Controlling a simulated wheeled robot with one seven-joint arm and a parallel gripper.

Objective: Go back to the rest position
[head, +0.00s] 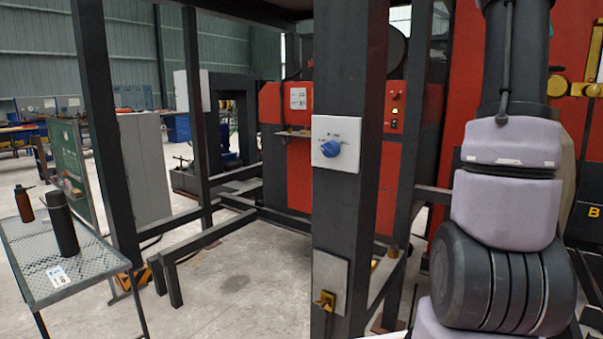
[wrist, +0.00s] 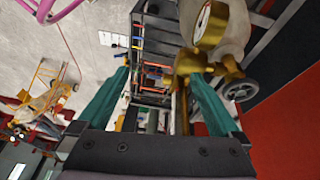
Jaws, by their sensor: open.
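My gripper (wrist: 158,82) shows in the wrist view as two teal fingers spread apart, with nothing held between them. Beyond the fingers are brass fittings (wrist: 188,65) and a round gauge (wrist: 211,24); I cannot tell how far they are from the fingertips. In the head view my arm rises along the right side, and the gripper itself is out of that view.
A mesh table (head: 85,268) at left holds a black bottle (head: 62,222) and a brown bottle (head: 24,204). A red machine (head: 284,180) stands behind the frame. Some floor is clear.

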